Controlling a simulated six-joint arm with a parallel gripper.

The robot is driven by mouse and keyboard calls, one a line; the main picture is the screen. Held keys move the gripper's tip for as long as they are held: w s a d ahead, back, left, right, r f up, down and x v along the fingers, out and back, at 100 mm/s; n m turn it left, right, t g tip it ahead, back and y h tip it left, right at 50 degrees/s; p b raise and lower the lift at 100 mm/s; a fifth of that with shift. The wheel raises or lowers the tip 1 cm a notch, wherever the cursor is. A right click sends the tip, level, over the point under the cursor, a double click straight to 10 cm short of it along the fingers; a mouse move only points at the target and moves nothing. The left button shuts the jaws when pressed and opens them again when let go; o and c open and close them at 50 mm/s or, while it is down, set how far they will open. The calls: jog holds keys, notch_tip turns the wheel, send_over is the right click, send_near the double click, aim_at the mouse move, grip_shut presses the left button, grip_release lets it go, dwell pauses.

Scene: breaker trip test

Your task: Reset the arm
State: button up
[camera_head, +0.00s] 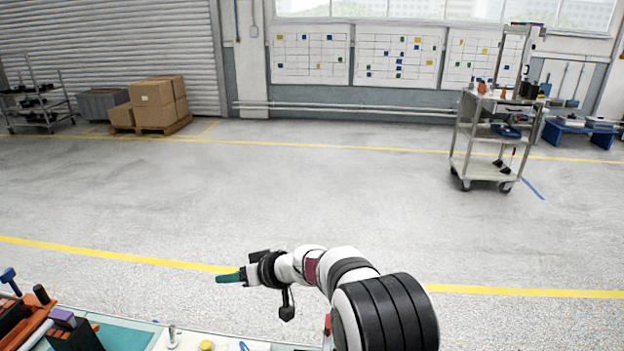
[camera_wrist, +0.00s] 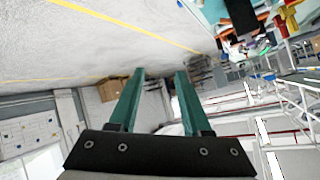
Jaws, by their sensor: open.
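My gripper (camera_head: 229,278) is held up in the air above the near edge of the workbench in the head view, with its green fingers pointing left. In the wrist view my gripper (camera_wrist: 157,74) shows two green fingers spread apart with nothing between them. My white and black arm reaches in from the lower right. No breaker can be made out in either view.
The workbench (camera_head: 125,337) fills the lower left, with an orange tray (camera_head: 42,312) of tools, a dark holder (camera_head: 77,338) and a small yellow item (camera_head: 206,346). A wheeled cart (camera_head: 485,174) stands at right. Boxes (camera_head: 153,105) sit far left. The floor between is clear.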

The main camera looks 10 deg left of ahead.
jog(key=w+d+r+m+t+h, duration=0.25)
jog(key=d+r, duration=0.25)
jog(key=d, duration=0.3)
jog(key=w+d+r+m+t+h, duration=0.2)
jog(key=d+r+m+t+h, duration=0.15)
jog(key=d, duration=0.45)
jog(key=s+d+r+m+g+h, duration=0.1)
jog(key=s+d+m+h, duration=0.15)
jog(key=s+d, duration=0.35)
jog(key=s+d+m+h, duration=0.2)
jog(key=s+d+h, duration=0.15)
jog(key=d, duration=0.55)
jog(key=s+d+f+m+g, duration=0.1)
jog(key=s+d+f+g, duration=0.15)
jog(key=s, duration=0.55)
jog(key=s+d+f+m+g, duration=0.1)
jog(key=s+d+m+g, duration=0.15)
jog(key=s, duration=0.65)
jog(key=s+a+f+g+y, duration=0.1)
jog(key=s+a+g, duration=0.1)
jog(key=s, duration=0.5)
jog(key=s+a+f+g+y, duration=0.2)
jog(key=s+a, duration=0.2)
jog(key=s, duration=0.4)
jog(key=shift+a+g, duration=0.2)
jog(key=shift+g, duration=0.1)
